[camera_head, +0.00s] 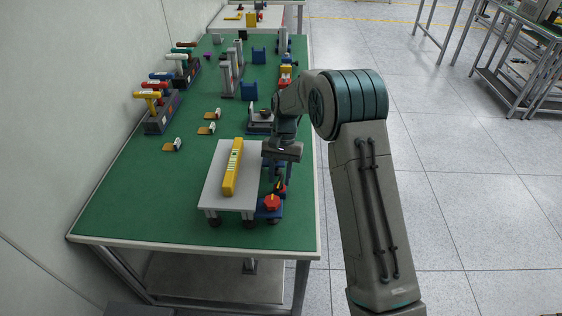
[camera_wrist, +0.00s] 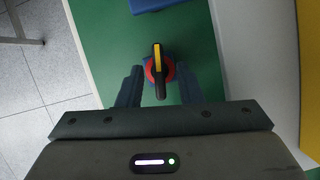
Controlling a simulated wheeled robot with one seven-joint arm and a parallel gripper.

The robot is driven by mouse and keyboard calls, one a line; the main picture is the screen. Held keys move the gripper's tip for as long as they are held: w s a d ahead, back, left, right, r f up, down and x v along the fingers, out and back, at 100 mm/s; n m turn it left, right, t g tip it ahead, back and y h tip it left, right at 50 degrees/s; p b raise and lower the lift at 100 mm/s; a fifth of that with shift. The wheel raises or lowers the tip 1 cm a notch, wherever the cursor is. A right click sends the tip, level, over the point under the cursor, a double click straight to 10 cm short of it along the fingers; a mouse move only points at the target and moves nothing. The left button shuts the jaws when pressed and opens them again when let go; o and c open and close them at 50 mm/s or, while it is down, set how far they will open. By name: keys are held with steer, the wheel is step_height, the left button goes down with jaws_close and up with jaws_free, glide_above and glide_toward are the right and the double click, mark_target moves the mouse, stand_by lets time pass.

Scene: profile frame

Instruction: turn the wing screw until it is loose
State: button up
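The wing screw (camera_wrist: 157,62) shows in the wrist view as a red round base with a narrow wing, yellow on one half and black on the other. The wing lies roughly along the picture's vertical. My gripper (camera_wrist: 159,88) is open, with one dark finger on each side of the screw and visible gaps between. It is not turned against the wing in any visible contact. In the head view my gripper (camera_head: 277,176) points down beside the white plate, and it and the small scale make the screw hard to make out.
The white plate (camera_head: 216,190) carries a long yellow profile (camera_head: 233,168). A red-topped blue block (camera_head: 268,212) stands at its near right corner. Several drill-like tools (camera_head: 152,104) stand at the left on the green table (camera_head: 130,205). The table's right edge is close to my gripper.

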steer(key=v, duration=1.3)
steer(key=shift+r, duration=0.25)
steer(key=s+d+r+n+t, duration=0.1)
steer(key=s+d+r+t, duration=0.1)
steer(key=s+d+r, duration=0.4)
steer(key=s+d+r+t, duration=0.2)
steer(key=s+d+r, duration=0.15)
steer(key=s, duration=0.55)
steer(key=s+d+f+t, duration=0.1)
steer(key=s+d+f, duration=0.1)
steer(key=s, duration=0.6)
steer(key=s+d+f+n+t+h, duration=0.1)
steer(key=s+d+f+t, duration=0.1)
steer(key=s, duration=0.6)
steer(key=shift+d+f, duration=0.45)
steer(key=shift+d, duration=0.45)
steer(key=shift+s, duration=0.15)
